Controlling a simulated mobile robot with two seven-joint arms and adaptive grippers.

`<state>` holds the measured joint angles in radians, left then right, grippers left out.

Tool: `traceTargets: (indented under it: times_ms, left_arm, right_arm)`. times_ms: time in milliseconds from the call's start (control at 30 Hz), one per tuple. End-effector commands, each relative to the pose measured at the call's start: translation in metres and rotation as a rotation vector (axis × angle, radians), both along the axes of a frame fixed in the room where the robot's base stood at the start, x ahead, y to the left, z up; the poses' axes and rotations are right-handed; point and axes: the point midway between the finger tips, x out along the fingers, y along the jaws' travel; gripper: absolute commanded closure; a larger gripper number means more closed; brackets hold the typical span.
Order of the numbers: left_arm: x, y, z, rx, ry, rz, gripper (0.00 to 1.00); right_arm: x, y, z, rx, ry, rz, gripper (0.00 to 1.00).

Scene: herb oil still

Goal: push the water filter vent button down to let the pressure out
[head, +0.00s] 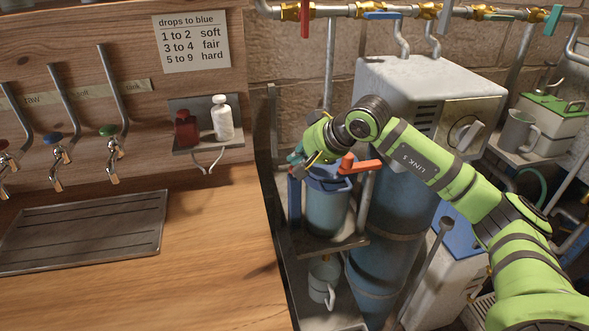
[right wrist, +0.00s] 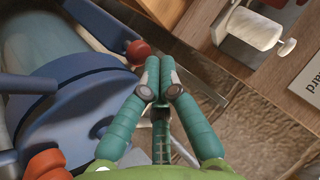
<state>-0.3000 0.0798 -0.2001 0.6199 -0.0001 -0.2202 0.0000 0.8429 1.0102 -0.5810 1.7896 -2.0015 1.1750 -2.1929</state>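The water filter (head: 327,215) has a blue head and a cylindrical body, and stands on a small metal shelf left of a tall blue tank. Its blue head also shows in the right wrist view (right wrist: 92,125). A round red knob (right wrist: 138,50), which may be the vent button, shows at the end of a blue part there. My right gripper (head: 298,157) is over the left side of the filter head. In the right wrist view its teal fingertips (right wrist: 158,68) meet, with nothing seen between them, just beside the red knob. I cannot tell if they touch it. My left gripper is out of view.
An orange-red lever (head: 360,165) sticks out right of the filter head. A grey box with a dial (head: 430,95) stands behind my right arm. A metal mug (head: 322,280) sits below the filter. The wooden counter (head: 200,265) at left is largely clear.

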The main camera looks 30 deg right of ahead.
Motion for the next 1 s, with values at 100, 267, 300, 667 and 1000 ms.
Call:
traceTargets:
  times_ms: [100,267,300,667,1000]
  left_arm:
    - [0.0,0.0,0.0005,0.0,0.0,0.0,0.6]
    - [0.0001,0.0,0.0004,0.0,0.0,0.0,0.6]
    - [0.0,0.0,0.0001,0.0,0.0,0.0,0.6]
    - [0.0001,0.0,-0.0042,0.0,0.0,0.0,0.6]
    - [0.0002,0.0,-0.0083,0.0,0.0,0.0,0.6]
  right_arm:
    - [0.0001,-0.0002,0.0009,0.0,-0.001,-0.001,1.0]
    - [0.0001,-0.0002,0.0007,0.0,-0.001,-0.001,1.0]
    - [0.0,-0.0003,0.0005,0.0,-0.001,-0.001,1.0]
    - [0.0001,-0.0003,-0.0036,0.0,-0.001,-0.001,1.0]
    - [0.0,-0.0002,-0.0078,0.0,0.0,0.0,1.0]
